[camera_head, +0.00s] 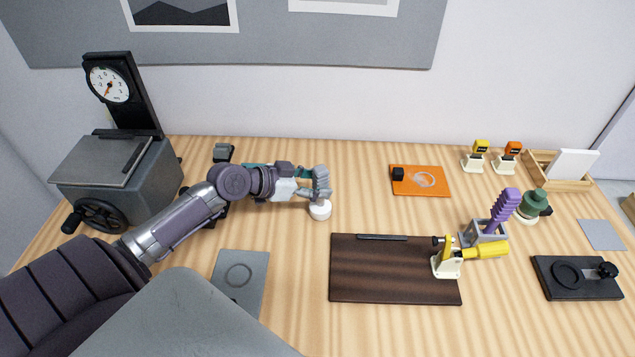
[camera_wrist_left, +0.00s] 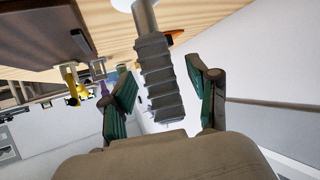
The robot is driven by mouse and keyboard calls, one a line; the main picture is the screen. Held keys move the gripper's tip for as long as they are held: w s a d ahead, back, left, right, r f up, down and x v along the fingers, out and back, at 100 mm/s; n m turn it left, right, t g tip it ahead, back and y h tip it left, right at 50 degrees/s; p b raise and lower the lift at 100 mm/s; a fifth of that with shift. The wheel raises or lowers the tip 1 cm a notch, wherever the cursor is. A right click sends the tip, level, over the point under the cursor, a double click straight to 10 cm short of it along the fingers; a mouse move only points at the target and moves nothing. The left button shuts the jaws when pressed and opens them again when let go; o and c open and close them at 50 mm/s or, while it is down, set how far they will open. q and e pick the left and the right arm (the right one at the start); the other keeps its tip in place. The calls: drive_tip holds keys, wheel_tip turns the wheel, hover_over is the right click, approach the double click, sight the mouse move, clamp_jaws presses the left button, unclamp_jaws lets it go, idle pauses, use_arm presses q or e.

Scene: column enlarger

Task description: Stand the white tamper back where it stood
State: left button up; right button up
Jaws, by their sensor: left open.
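The white tamper (camera_head: 320,210) is at the middle of the table, with its round white base down on the wood and its ribbed grey handle upright. In the left wrist view the ribbed handle (camera_wrist_left: 155,70) lies between my two fingers, with gaps on both sides. My left gripper (camera_head: 308,184) reaches in from the left at handle height and is open around the handle; it also shows in the left wrist view (camera_wrist_left: 162,88). The fingers partly hide behind the handle in the head view. My right gripper is not in view.
A dark wooden board (camera_head: 390,275) lies just in front of the tamper, with a yellow-handled clamp (camera_head: 450,262) on its right end. An orange mat (camera_head: 421,181) lies to the right. A grey plate with a ring (camera_head: 240,278) is front left. Wood around the tamper's base is clear.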

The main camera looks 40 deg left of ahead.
use_arm(q)
drive_tip(key=shift+p+v, duration=0.55)
drive_tip(key=shift+v, duration=3.15)
drive_tip(key=v, duration=1.2)
drive_tip(key=shift+d+r+p, duration=0.1)
drive_tip(key=shift+p, duration=0.2)
